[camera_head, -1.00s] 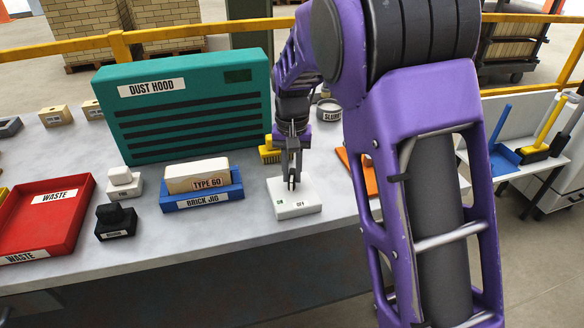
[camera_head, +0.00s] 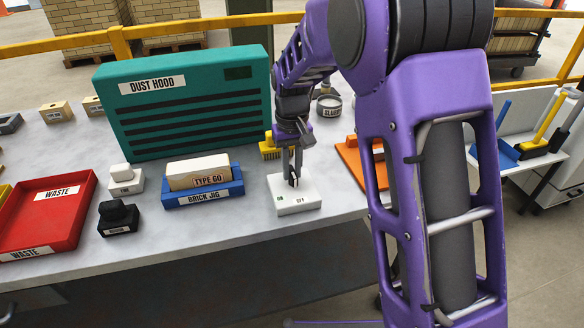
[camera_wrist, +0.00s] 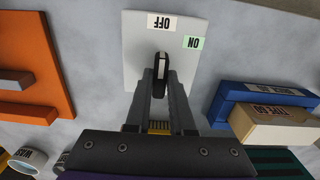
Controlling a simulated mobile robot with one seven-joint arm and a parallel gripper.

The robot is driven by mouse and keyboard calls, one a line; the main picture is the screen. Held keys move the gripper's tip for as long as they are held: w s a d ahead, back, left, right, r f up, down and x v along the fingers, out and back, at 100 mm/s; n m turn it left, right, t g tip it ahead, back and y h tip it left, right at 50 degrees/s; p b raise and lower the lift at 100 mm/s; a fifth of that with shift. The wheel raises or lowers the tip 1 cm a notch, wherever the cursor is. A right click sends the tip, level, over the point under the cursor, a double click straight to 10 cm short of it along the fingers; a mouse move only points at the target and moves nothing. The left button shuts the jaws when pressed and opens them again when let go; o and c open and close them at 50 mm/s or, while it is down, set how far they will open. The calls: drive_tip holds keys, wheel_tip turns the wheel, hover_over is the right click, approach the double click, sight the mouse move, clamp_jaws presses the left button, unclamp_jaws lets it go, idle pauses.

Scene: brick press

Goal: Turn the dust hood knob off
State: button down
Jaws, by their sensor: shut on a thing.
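The dust hood (camera_head: 185,110) is a big teal box with dark slots on the bench. In front of it, to the right, a white switch plate (camera_head: 292,204) lies flat with ON and OFF labels. My gripper (camera_head: 293,183) reaches down over the plate. In the wrist view, its two fingers close on the sides of a black knob (camera_wrist: 162,70) with a white stripe. The stripe points up toward the white OFF label (camera_wrist: 165,22), with the green ON label (camera_wrist: 193,42) to its right. The fingers hide part of the knob.
A blue brick jig (camera_head: 203,199) holding a cream TYPE 60 brick (camera_head: 198,173) stands left of the plate. A red waste tray (camera_head: 75,219) is at the left.

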sight(292, 171)
drive_tip(key=c, duration=0.8)
unclamp_jaws()
wheel_tip(292, 171, up, 18)
drive_tip(key=shift+f+p, duration=0.25)
drive_tip(key=shift+p, duration=1)
